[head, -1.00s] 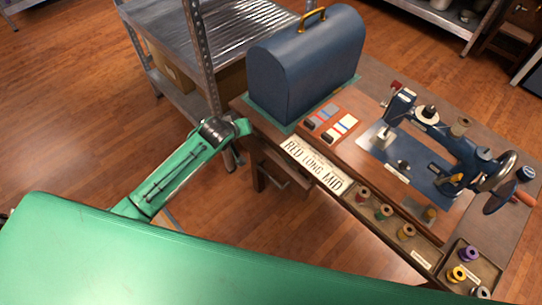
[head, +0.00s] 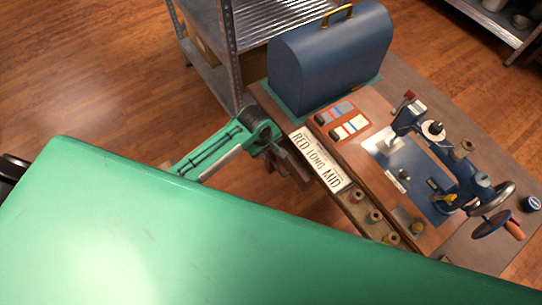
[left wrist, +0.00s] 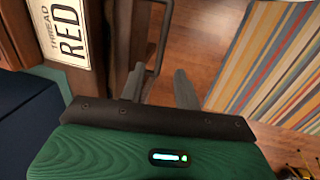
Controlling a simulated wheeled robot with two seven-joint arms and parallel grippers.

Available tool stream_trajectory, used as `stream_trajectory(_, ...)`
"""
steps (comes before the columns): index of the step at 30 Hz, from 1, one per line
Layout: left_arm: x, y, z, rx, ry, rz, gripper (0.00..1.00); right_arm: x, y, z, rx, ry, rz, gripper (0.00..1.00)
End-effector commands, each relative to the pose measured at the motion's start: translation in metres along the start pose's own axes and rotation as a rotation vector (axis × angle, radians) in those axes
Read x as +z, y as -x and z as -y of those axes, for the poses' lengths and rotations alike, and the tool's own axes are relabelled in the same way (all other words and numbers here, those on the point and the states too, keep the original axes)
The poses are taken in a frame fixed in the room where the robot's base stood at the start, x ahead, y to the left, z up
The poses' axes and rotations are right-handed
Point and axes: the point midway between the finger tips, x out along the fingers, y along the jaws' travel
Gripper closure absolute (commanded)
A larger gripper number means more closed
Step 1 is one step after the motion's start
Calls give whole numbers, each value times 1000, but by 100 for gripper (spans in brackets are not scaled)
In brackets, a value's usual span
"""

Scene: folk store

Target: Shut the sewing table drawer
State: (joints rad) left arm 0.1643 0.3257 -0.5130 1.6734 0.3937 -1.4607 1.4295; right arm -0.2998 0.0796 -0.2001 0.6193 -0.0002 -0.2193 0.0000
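The wooden sewing table (head: 377,130) stands at the right in the head view, with a blue sewing machine on top. Its drawer (head: 296,172) is under the edge below the lettered card, mostly hidden behind my left gripper (head: 284,154). In the left wrist view, brown wood of the table and drawer (left wrist: 120,35) runs beside the card, with a dark metal handle (left wrist: 163,38) along it. My left gripper also shows there (left wrist: 160,82), its two fingers apart, empty, close to the handle. I cannot tell how far the drawer stands out. My right gripper is not in view.
A blue domed case (head: 330,60) and a lettered card (head: 320,160) lie on the table, with spools (head: 374,216) along its near edge. A metal shelf (head: 226,50) stands behind. A striped cloth or rug (left wrist: 265,60) is at the right in the left wrist view.

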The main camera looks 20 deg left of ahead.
Motion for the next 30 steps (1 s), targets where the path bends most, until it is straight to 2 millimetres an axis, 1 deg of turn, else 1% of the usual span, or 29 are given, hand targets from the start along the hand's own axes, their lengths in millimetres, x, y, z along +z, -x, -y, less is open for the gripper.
stream_trajectory(1,0,-11,1,-4,0,0,67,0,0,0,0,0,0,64)
stream_trajectory(3,0,-25,0,-3,0,-1,67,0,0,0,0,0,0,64)
stream_trajectory(6,0,-41,1,-2,-1,-1,67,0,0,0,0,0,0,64)
stream_trajectory(9,0,-53,0,-1,-1,-1,67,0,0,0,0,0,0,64)
stream_trajectory(15,0,-65,0,0,-2,-2,67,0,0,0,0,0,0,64)
stream_trajectory(23,0,-66,0,1,-2,-2,67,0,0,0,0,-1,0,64)
stream_trajectory(25,0,-66,0,1,-2,-2,77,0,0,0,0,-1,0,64)
stream_trajectory(28,0,-66,0,1,-2,-2,97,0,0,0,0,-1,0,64)
stream_trajectory(29,0,-66,0,1,-2,-2,100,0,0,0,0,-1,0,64)
stream_trajectory(30,0,-66,0,1,-2,-2,100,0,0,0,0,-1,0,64)
